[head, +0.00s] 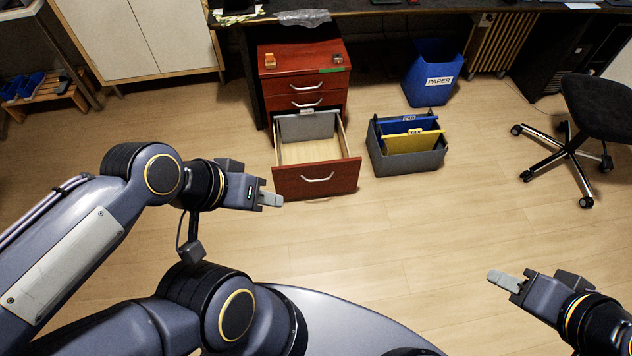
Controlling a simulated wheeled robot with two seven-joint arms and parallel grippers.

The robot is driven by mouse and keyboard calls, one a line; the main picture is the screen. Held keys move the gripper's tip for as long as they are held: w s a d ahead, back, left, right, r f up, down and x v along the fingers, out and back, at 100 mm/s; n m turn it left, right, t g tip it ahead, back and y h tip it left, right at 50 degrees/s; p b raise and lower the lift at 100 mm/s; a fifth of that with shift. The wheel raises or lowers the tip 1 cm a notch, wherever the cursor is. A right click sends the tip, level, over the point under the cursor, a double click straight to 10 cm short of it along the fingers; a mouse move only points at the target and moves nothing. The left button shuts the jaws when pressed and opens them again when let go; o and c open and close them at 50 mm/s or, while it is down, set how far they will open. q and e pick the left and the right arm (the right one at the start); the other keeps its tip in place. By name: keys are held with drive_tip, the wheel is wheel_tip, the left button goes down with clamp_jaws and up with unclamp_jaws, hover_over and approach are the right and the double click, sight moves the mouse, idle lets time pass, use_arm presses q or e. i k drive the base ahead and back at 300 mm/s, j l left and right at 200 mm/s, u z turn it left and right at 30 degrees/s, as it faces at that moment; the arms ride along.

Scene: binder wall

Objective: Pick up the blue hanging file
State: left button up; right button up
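The blue hanging file (393,121) stands upright in a dark grey bin (405,162) on the floor, behind a yellow hanging file (411,143). My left gripper (271,199) is left of the bin and in front of the open drawer, holding nothing that I can see. My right gripper (503,280) is at the lower right, well apart from the bin, also with nothing visible in it. The fingers of each gripper look close together, but the view is too small to tell whether they are shut.
A red drawer cabinet (303,52) has its bottom drawer (316,180) pulled out, with a grey file at its back. A blue paper bin (433,72) stands behind the grey bin. An office chair (597,108) is at the right. The floor in front is clear.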

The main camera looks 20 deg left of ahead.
sight(408, 121)
drive_tip(key=i+u, duration=0.1)
drive_tip(key=u, duration=0.6)
drive_tip(key=i+l+u, duration=0.5)
drive_tip(key=l+u, duration=0.2)
drive_tip(key=i+l+u, duration=0.2)
drive_tip(key=l+u, duration=0.15)
drive_tip(key=l, duration=0.15)
drive_tip(key=i+l, duration=0.15)
drive_tip(key=l, duration=0.3)
drive_tip(key=i+l+u, duration=0.1)
drive_tip(key=l, duration=0.3)
drive_tip(key=i+l, duration=0.15)
drive_tip(key=l, duration=0.3)
drive_tip(key=i+l, duration=0.1)
drive_tip(key=l, duration=0.35)
drive_tip(key=i+l+u, duration=0.1)
drive_tip(key=l, duration=0.35)
